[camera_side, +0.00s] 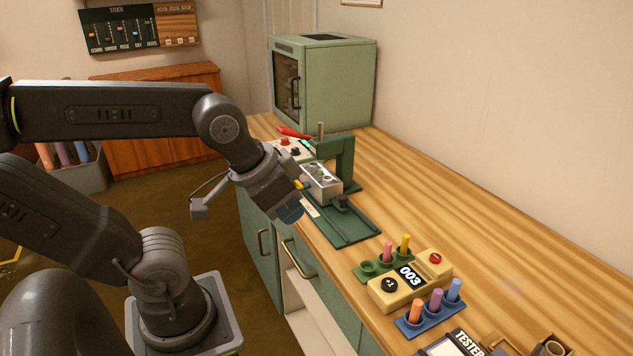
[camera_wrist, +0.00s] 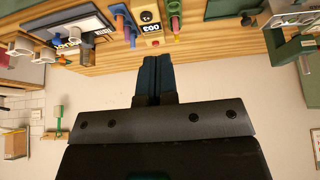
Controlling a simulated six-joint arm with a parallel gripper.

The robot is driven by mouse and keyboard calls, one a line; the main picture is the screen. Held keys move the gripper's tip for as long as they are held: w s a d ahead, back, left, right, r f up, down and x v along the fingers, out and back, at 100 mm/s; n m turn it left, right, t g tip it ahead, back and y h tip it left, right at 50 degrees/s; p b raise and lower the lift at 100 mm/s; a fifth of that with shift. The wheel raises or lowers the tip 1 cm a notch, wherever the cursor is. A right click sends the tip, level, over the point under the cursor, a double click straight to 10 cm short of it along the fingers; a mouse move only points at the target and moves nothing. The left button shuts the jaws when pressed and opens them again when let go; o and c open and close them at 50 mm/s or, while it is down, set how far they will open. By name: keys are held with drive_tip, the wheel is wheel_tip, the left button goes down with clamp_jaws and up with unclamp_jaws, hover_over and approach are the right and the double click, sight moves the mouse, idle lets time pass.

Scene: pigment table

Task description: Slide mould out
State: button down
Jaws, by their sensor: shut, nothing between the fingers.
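The mould (camera_side: 321,184), a silvery block with round holes in its top, sits in the green press (camera_side: 343,158) on the bench. My gripper (camera_side: 291,213) is in front of the press, at the near edge of the bench, with its blue fingers pointing down. In the wrist view the two blue fingers (camera_wrist: 155,75) lie together with nothing between them. The gripper partly covers the near side of the mould, and I cannot tell whether it touches it. A green part of the press shows at the right of the wrist view (camera_wrist: 309,72).
A green base plate (camera_side: 347,228) extends to the right of the press. Farther right stand a yellow counter box (camera_side: 392,293), a green holder (camera_side: 370,269) and a blue holder (camera_side: 418,325) with coloured sticks. A green oven (camera_side: 340,85) stands behind. The bench's back right is clear.

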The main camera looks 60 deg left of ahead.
drive_tip(key=c, duration=1.8)
unclamp_jaws()
drive_tip(key=shift+o, duration=0.8)
drive_tip(key=shift+w+a+r, duration=0.15)
drive_tip(key=shift+w+r, duration=0.05)
drive_tip(key=shift+w, duration=0.05)
drive_tip(key=o, duration=0.6)
drive_tip(key=w+a+r+n+g, duration=0.2)
drive_tip(key=w+a+n, duration=0.1)
drive_tip(key=w, duration=0.6)
drive_tip(key=shift+a+r+y, duration=0.3)
drive_tip(key=shift+a, duration=0.55)
drive_tip(key=shift+o, duration=0.9)
drive_tip(key=w+a+n+g, duration=0.1)
drive_tip(key=w+a+n, duration=0.1)
drive_tip(key=w+a, duration=0.2)
drive_tip(key=shift+w+a+f, duration=0.2)
drive_tip(key=shift+w+a, duration=0.1)
drive_tip(key=shift+w, duration=0.5)
drive_tip(key=n+g, duration=0.3)
drive_tip(key=n, duration=0.1)
approach(343, 196)
drive_tip(key=f, duration=0.9)
drive_tip(key=shift+s+a+f, duration=0.15)
drive_tip(key=shift+s+a, duration=0.05)
clamp_jaws()
